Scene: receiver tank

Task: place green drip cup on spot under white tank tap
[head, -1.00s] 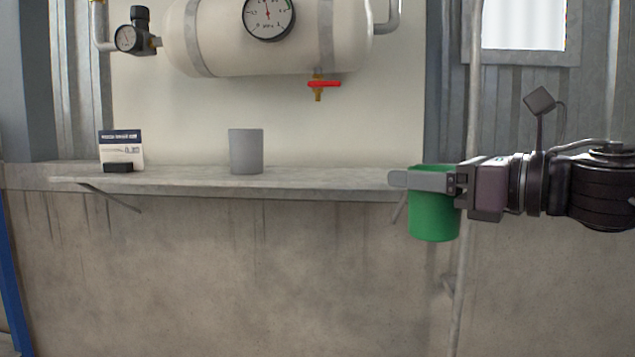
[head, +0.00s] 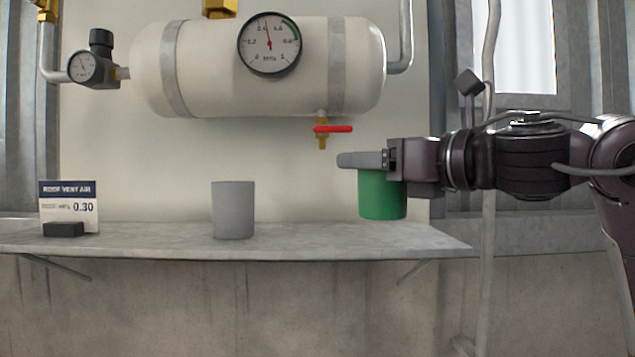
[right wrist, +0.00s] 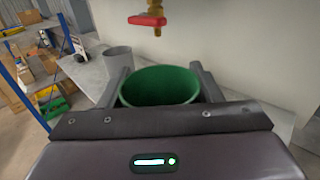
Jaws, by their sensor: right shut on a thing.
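The green drip cup (head: 382,196) is upright in my right gripper (head: 362,161), which is shut on it near its rim. In the head view the cup is to the right of the tap and appears slightly above the shelf. The right wrist view shows the open mouth of the cup (right wrist: 160,86) between the two fingers. The white tank (head: 205,70) hangs on the wall. Its brass tap (head: 322,141) with a red lever (head: 333,129) points down over the shelf; the tap also shows in the right wrist view (right wrist: 155,12). My left gripper is not in view.
A grey cup (head: 233,211) stands on the shelf (head: 300,241), left of the tap. A sign card (head: 68,203) in a black holder is at the far left of the shelf. The shelf under the tap is clear. A vertical pipe (head: 487,270) runs behind my right arm.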

